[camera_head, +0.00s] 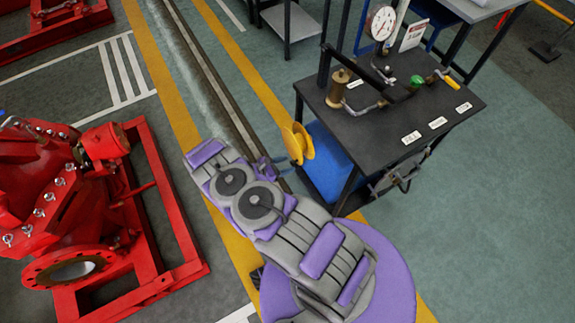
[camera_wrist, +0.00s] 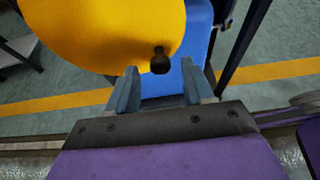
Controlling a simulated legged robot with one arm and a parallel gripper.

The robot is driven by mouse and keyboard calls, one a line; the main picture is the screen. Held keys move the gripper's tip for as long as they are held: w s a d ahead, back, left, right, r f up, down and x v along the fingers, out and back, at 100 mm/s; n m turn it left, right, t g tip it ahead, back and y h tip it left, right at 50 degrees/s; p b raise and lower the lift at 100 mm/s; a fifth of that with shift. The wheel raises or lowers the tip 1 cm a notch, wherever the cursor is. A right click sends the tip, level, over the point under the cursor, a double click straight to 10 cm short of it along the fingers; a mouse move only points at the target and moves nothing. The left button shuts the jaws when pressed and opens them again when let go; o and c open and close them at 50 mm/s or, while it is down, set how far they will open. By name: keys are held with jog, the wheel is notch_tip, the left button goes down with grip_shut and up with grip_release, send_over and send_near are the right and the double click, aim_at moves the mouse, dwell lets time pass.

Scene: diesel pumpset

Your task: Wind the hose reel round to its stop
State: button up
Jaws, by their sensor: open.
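The hose reel is a yellow disc (camera_head: 299,142) on the left side of the black table's stand, beside a blue panel. In the wrist view the yellow disc (camera_wrist: 95,28) fills the upper left, and a dark round crank knob (camera_wrist: 160,62) stands out from its lower right part. My gripper (camera_head: 280,163) is just left of and below the reel in the head view. In the wrist view my gripper (camera_wrist: 163,82) is open, with its two blue-grey fingers apart. The knob shows between and slightly beyond the fingertips. I cannot tell whether either finger touches it.
A black table (camera_head: 390,110) carries a gauge (camera_head: 381,22), a brass fitting, valves and white labels. A blue panel (camera_head: 335,160) is under its left edge. A red pump on a red frame (camera_head: 150,200) stands at left. A floor channel runs between them.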

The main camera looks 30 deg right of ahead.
jog(key=shift+x, duration=0.9)
jog(key=shift+c, duration=0.2)
jog(key=shift+a+r, duration=0.1)
grip_shut()
jog(key=shift+w, duration=0.1)
